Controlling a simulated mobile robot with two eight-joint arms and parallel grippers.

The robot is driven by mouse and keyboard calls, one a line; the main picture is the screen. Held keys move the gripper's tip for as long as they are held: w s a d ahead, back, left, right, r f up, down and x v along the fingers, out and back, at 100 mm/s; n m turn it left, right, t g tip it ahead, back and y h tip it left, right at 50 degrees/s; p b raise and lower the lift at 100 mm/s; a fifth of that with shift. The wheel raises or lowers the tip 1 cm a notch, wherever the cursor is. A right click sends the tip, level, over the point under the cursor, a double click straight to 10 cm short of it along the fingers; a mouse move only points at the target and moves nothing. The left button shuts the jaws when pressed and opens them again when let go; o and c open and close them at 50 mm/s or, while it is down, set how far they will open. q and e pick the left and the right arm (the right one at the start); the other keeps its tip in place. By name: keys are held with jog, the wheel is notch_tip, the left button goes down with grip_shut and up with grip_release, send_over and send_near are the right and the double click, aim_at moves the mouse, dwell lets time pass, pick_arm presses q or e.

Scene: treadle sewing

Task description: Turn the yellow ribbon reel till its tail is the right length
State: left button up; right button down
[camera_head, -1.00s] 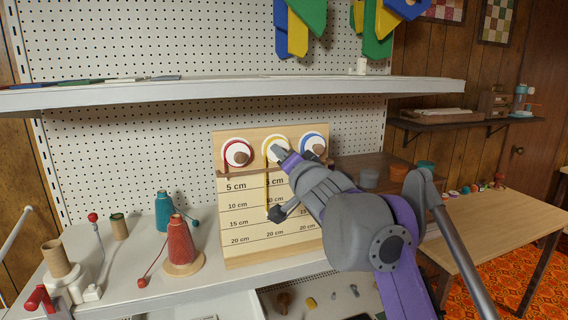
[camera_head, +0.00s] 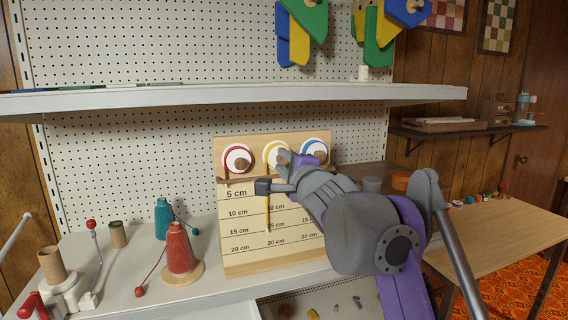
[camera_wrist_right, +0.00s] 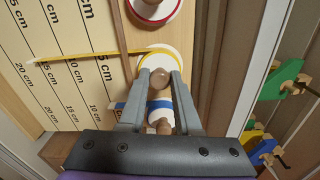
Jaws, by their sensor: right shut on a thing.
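The yellow ribbon reel (camera_head: 269,154) is the middle of three on an upright wooden board (camera_head: 231,262). My right gripper (camera_wrist_right: 162,74) is shut on its round wooden knob (camera_wrist_right: 160,79), with a finger on either side. The yellow tail (camera_head: 269,218) hangs straight down over the printed scale. Its lower end appears to lie between the 15 cm and 20 cm marks in the head view. The tail also shows in the right wrist view (camera_wrist_right: 90,55). My gripper and wrist hide part of the reel in the head view. My left gripper is not in view.
The red reel (camera_head: 238,158) is left of the yellow one, and the blue reel (camera_head: 318,149) is close on its right, beside my wrist. Red (camera_head: 179,250) and teal (camera_head: 162,220) thread cones stand left of the board. A shelf (camera_head: 200,98) runs above.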

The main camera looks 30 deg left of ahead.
jog(key=shift+m, duration=0.5)
jog(key=c, duration=0.6)
grip_release()
jog(key=shift+c, duration=0.2)
jog(key=shift+s+d+b, duration=0.4)
jog(key=shift+d+b, duration=0.1)
jog(key=shift+b, duration=0.05)
jog(key=b+v, duration=0.3)
jog(key=v, duration=0.6)
jog(key=shift+s+d, duration=0.2)
